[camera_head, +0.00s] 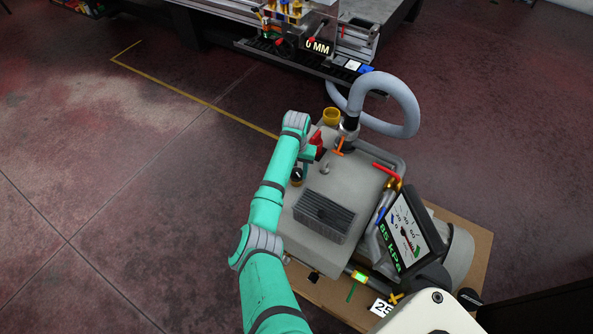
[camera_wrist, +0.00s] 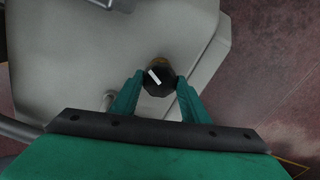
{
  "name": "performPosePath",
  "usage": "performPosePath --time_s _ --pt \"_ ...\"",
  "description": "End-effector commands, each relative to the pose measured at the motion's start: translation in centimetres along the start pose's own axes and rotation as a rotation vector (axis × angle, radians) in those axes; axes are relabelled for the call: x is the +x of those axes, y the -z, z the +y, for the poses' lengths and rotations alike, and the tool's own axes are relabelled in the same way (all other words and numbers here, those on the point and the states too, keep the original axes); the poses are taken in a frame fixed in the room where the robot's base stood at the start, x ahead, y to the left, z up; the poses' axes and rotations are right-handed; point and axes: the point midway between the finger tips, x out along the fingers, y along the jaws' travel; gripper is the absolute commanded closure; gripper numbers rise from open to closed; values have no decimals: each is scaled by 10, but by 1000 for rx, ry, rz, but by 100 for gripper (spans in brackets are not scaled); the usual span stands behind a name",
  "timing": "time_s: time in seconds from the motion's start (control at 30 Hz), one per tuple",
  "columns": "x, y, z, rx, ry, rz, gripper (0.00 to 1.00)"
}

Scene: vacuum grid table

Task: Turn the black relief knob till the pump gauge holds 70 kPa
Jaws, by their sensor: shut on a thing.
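The black relief knob (camera_wrist: 158,80) sits on top of the grey pump housing in the wrist view, with a white pointer line slanting to the upper left. My gripper (camera_wrist: 158,85) has its two green fingers on either side of the knob, shut on it. In the head view the knob (camera_head: 297,176) shows as a small dark piece beside my gripper (camera_head: 302,166), partly hidden by my arm. The pump gauge (camera_head: 408,228) is a tilted dial at the pump's right side, with a green readout of 85 kPa.
The pump (camera_head: 345,165) stands on a cardboard-coloured base (camera_head: 462,215). A ribbed block (camera_head: 322,214), an orange lever (camera_head: 340,147), a red handle (camera_head: 386,172) and a thick grey hose (camera_head: 405,100) crowd it. The grid table's front (camera_head: 290,52) is behind. Open floor lies left.

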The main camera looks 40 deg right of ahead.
Motion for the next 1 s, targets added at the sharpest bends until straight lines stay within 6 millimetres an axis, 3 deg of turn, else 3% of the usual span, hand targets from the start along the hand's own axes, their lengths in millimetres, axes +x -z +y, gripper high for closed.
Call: performPosePath --time_s 1.0 --pt "0 0 1 -958 -1 0 81"
